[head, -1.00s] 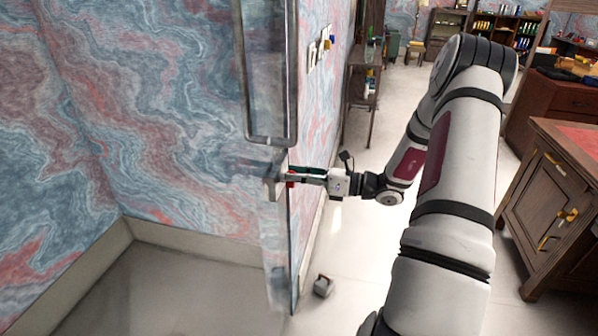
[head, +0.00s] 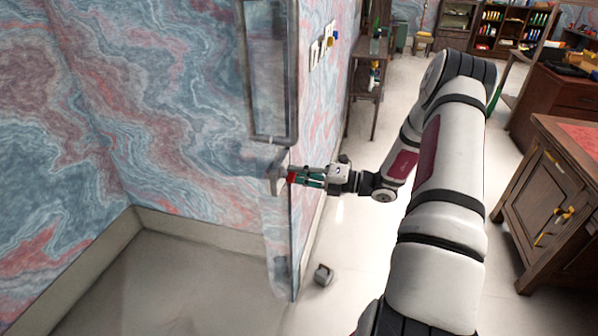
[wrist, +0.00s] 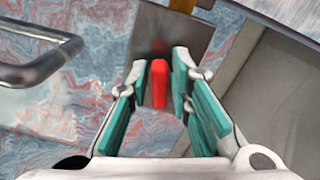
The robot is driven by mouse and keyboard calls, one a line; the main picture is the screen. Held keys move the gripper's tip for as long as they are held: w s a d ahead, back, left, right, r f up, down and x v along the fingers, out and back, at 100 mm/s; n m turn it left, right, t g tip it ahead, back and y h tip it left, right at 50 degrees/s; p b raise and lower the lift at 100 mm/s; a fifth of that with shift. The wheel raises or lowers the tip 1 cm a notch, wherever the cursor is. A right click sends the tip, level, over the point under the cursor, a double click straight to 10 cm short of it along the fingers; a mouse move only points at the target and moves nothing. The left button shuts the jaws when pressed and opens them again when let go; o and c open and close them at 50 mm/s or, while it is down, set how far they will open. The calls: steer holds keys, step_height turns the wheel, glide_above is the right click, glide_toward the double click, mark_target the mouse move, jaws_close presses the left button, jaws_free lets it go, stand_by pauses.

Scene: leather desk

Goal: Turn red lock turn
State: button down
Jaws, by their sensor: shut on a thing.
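The red lock turn (wrist: 158,84) stands out from a grey metal lock plate (wrist: 190,38) on the glass door (head: 276,235). In the wrist view it is upright between the green pads of my gripper (wrist: 160,72). In the head view the red lock turn (head: 291,179) shows at the fingertips of my gripper (head: 297,178), which reaches in from the right. My gripper is shut on the lock turn. The pads hide part of its sides in the head view.
A metal bar handle (head: 271,138) is on the door above the lock; it also shows at the left in the wrist view (wrist: 40,72). A small grey block (head: 323,275) is on the floor. A wooden cabinet (head: 560,205) stands at right.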

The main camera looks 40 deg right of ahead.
steer(key=shift+f+m, duration=0.2)
steer(key=shift+m, duration=1.4)
steer(key=c, duration=1.6)
jaws_free()
steer(key=shift+o, duration=0.2)
steer(key=shift+d, duration=0.1)
steer(key=v, duration=1.2)
